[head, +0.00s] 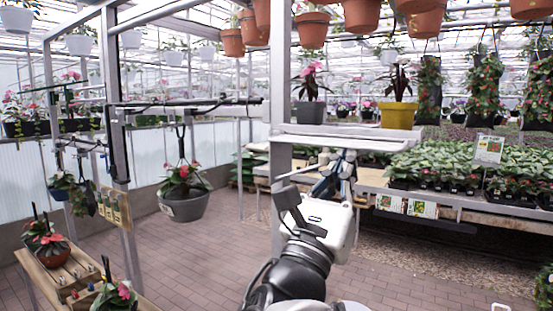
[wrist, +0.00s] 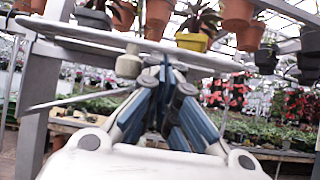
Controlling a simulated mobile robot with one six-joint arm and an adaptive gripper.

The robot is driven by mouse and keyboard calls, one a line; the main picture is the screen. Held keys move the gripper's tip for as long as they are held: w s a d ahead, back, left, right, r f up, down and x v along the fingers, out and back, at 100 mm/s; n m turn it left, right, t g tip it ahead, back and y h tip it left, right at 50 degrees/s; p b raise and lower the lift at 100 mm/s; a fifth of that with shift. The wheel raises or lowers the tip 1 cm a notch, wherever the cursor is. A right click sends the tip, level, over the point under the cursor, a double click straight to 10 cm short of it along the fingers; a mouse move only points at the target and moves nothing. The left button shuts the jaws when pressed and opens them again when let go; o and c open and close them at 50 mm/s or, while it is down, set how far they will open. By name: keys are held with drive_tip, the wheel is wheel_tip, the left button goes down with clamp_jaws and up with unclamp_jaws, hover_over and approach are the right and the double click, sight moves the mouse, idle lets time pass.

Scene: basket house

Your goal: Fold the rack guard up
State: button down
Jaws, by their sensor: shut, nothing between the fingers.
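The rack is a pale metal frame with a shelf. A long white bar (head: 335,143), which looks like the rack guard, runs along the shelf's front edge. In the wrist view the white bar (wrist: 75,33) crosses the upper part of the picture. A small grey knob (wrist: 128,64) hangs under it, left of my fingers. My gripper (head: 346,157) is shut and empty, with its fingertips pointing up just below the bar. It also shows in the wrist view (wrist: 166,68). I cannot tell whether the fingertips touch the bar.
A grey pot (head: 309,112) and a yellow pot (head: 398,115) stand on the shelf. An upright post (head: 281,70) is just left of my gripper. A hanging grey planter (head: 184,207) is further left. A plant bench (head: 455,200) lies behind at right.

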drive_tip(key=shift+r+p, duration=0.25)
drive_tip(key=shift+p, duration=0.1)
